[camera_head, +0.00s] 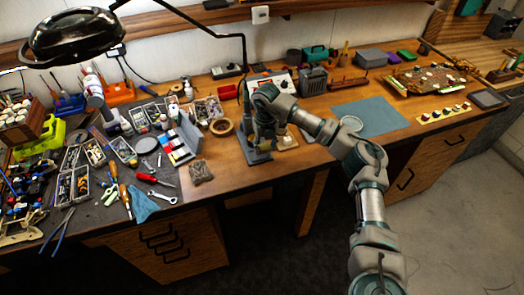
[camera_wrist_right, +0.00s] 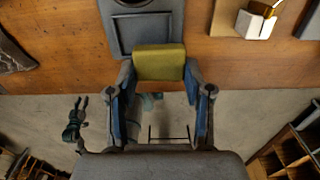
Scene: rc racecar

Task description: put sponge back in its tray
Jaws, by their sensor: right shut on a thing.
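In the right wrist view my right gripper (camera_wrist_right: 160,68) is shut on a yellow-green sponge (camera_wrist_right: 159,61), one finger at each side of it. The grey-blue tray (camera_wrist_right: 118,35) with a raised rim lies on the wooden bench just beyond the sponge. The sponge's far edge overlaps the tray's near edge in this view; I cannot tell whether they touch. In the head view my right arm reaches to the bench's middle, and the grey stand with the tray (camera_head: 258,157) shows below the wrist. My left gripper is not seen.
A small board with a white and brass piece (camera_wrist_right: 254,24) is right of the tray. A brown textured pad (camera_head: 201,171) lies to its left, near the bench edge. The lamp (camera_head: 75,35) hangs at upper left.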

